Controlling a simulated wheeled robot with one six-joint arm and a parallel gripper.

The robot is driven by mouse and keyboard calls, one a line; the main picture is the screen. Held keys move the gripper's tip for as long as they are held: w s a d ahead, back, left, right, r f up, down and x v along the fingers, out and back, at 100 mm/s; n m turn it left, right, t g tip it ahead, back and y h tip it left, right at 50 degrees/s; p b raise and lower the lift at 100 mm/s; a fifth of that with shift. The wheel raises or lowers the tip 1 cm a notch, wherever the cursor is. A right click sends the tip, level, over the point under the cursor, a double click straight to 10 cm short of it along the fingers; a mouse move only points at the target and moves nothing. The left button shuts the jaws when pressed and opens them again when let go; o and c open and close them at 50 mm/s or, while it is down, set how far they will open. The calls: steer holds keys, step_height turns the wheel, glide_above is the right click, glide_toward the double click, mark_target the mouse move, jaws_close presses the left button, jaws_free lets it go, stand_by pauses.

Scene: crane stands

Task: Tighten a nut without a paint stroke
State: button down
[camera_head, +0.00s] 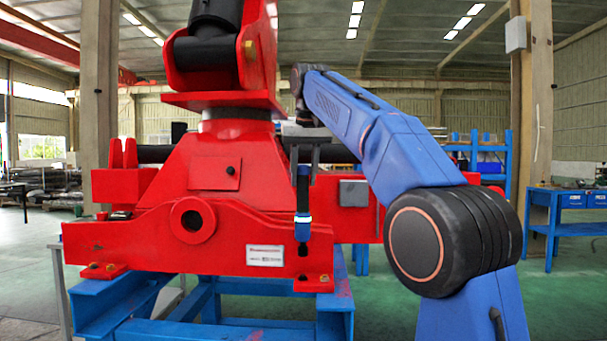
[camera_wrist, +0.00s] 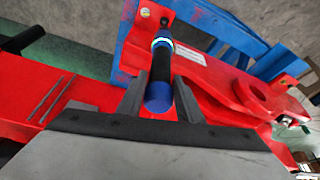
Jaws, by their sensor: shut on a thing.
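My gripper (camera_head: 303,150) hangs over the red crane base (camera_head: 215,245). It is shut on an upright black tool (camera_head: 303,190) with a blue-and-white ring. In the wrist view the tool (camera_wrist: 161,65) stands between the two fingers, its blue end toward the camera and its thin tip pointing away at the red foot plate. Small nuts sit on the right foot plate (camera_head: 315,284), one of them (camera_head: 302,279) just below the tool tip. More nuts (camera_head: 93,266) sit on the left foot. Whether any nut bears a paint stroke is too small to tell.
The crane base rests on a blue steel stand (camera_head: 335,305). A red column and black boom part (camera_head: 215,45) rise above. A blue workbench (camera_head: 565,205) stands at the right. Green floor (camera_head: 565,280) is clear there.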

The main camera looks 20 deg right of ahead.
mark_target(303, 194)
steer(key=shift+f, duration=2.45)
steer(key=shift+a+m+h, duration=0.1)
steer(key=shift+m+h, duration=0.4)
steer(key=shift+m, duration=0.8)
steer(key=shift+f, duration=1.15)
stand_by(1.9)
